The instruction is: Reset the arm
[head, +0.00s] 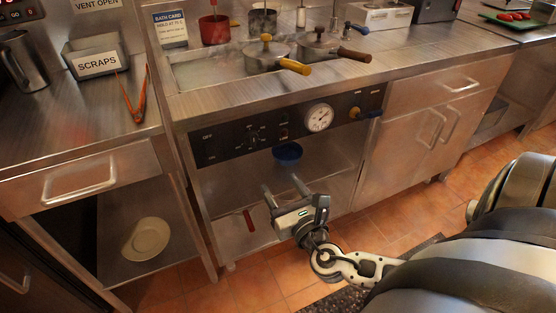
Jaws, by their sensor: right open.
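My right gripper (284,188) hangs in front of the open lower shelf of the steel counter, below the control panel. Its two fingers are spread and point toward the shelf, with nothing between them. My right arm reaches in from the lower right of the head view. My left gripper does not show.
A blue bowl (287,152) is behind the gripper, under the panel. The counter (215,112) carries pots with yellow (267,57) and brown (322,47) handles.

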